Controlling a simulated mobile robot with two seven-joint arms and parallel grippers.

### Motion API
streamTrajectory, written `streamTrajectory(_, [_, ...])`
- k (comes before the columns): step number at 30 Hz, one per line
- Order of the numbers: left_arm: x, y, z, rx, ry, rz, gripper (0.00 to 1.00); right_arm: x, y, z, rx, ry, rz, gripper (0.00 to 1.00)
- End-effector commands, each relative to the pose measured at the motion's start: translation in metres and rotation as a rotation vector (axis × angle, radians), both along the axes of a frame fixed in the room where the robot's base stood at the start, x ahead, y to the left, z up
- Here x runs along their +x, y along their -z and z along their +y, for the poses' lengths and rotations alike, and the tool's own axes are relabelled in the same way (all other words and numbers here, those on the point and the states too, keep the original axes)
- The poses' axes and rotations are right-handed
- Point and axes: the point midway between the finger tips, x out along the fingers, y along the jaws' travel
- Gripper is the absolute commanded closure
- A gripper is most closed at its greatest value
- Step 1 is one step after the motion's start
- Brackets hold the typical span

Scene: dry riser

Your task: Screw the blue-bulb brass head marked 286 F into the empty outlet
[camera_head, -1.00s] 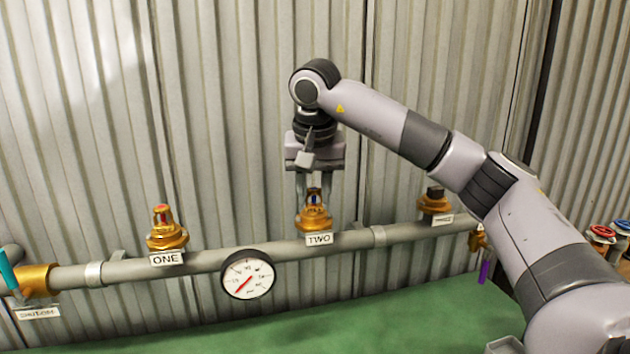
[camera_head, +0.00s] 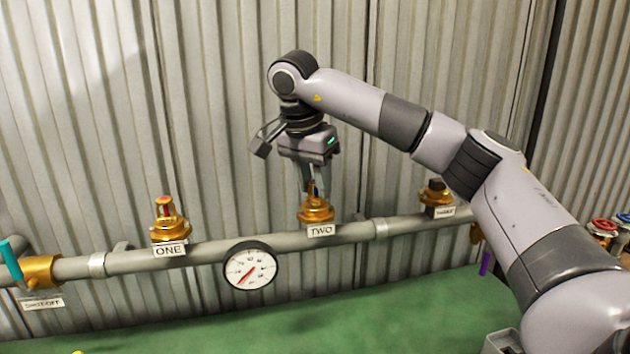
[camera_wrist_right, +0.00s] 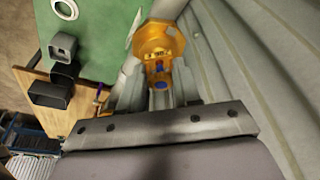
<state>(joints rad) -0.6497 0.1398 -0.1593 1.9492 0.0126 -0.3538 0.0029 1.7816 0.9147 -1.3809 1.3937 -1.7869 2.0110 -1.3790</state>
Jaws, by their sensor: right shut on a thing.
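The brass head with a blue bulb (camera_head: 316,209) stands upright at the outlet labelled TWO on the grey pipe (camera_head: 210,256). My right gripper (camera_head: 314,190) comes down from above and is shut on the upper part of this head. The right wrist view shows the two fingers either side of the brass head (camera_wrist_right: 160,50), with a bit of blue between them. Its marking is too small to read, and its thread is hidden. My left gripper is not in view.
A red-bulb brass head (camera_head: 166,220) stands at outlet ONE. A brass fitting with a dark top (camera_head: 437,195) is on the right outlet. A gauge (camera_head: 250,265) hangs below the pipe. A teal-handled shut-off valve (camera_head: 38,272) is at left. The corrugated wall is close behind.

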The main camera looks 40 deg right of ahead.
Motion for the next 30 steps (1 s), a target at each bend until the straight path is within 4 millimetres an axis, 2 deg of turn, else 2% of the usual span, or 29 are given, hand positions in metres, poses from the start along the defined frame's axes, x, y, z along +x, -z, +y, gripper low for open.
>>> streamTrajectory(5, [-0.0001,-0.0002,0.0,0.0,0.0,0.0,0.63,0.0017,-0.0028,-0.0004,0.0,0.124,-0.009,1.0])
streamTrajectory(16, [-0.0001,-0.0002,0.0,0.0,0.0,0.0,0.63,0.0022,-0.0032,-0.0002,0.001,0.161,-0.011,1.0])
streamTrajectory(25, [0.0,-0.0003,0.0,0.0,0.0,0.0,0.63,0.0046,-0.0035,-0.0008,0.0,0.514,-0.012,1.0])
streamTrajectory(30, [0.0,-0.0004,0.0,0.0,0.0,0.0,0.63,0.005,-0.0029,-0.0014,0.001,0.629,-0.012,1.0])
